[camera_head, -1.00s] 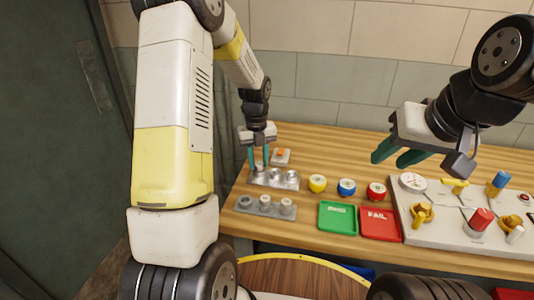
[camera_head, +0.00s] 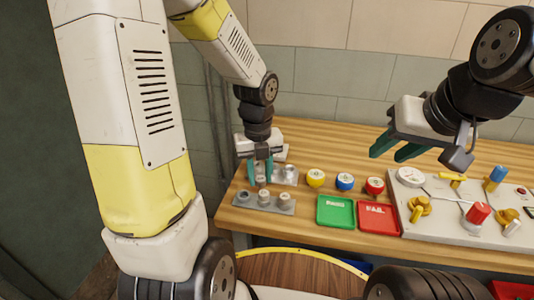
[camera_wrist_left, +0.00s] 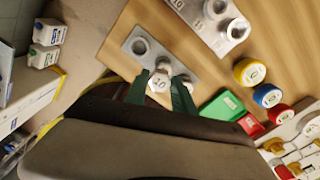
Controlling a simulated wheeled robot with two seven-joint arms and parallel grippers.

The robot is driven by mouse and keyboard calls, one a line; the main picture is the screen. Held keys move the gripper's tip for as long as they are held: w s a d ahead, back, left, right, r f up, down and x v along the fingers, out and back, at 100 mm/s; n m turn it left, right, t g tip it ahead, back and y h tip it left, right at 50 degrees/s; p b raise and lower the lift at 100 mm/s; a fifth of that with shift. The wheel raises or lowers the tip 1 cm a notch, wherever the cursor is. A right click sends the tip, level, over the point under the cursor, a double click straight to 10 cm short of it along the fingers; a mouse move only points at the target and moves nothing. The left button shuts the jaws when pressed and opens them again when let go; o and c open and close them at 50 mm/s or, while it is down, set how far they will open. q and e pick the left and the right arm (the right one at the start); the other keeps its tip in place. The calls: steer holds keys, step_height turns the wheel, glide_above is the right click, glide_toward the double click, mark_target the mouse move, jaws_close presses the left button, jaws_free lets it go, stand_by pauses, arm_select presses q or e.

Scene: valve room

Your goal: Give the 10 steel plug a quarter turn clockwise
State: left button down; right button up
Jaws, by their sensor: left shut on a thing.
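The steel plug marked 10 (camera_wrist_left: 159,82) is between the teal fingers of my left gripper (camera_head: 261,172), which is shut on it. The gripper points down over the middle of the front grey block (camera_head: 238,203). In the head view the plug shows as a small piece between the fingertips, seemingly just above the block's middle seat; whether it touches is unclear. In the wrist view, a hollow round seat (camera_wrist_left: 140,47) of that block lies beside the plug. My right gripper (camera_head: 396,148) is open and empty above the table, toward the right.
The back metal block (camera_head: 288,175) with round seats is partly hidden by my left gripper. Yellow (camera_head: 315,178), blue (camera_head: 345,182) and red (camera_head: 375,186) round pieces stand to the right.

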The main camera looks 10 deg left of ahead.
arm_select(q)
steer(key=shift+s+d, duration=0.1)
steer(key=shift+s, duration=0.15)
steer(key=shift+w+a+f, duration=0.25)
steer(key=shift+w+a, duration=0.3)
steer(key=shift+w, duration=1.4)
steer(key=shift+w+a+f, duration=0.3)
steer(key=shift+w+a, duration=0.3)
steer(key=shift+w, duration=1.35)
steer(key=shift+w+a+f, duration=0.25)
steer(key=shift+w+a, duration=0.3)
steer(key=shift+w, duration=1.4)
steer(key=shift+w, duration=0.15)
steer(key=shift+w+a+f, duration=0.15)
steer(key=shift+w+a, duration=0.1)
steer(key=shift+w, duration=0.5)
steer(key=n, duration=0.9)
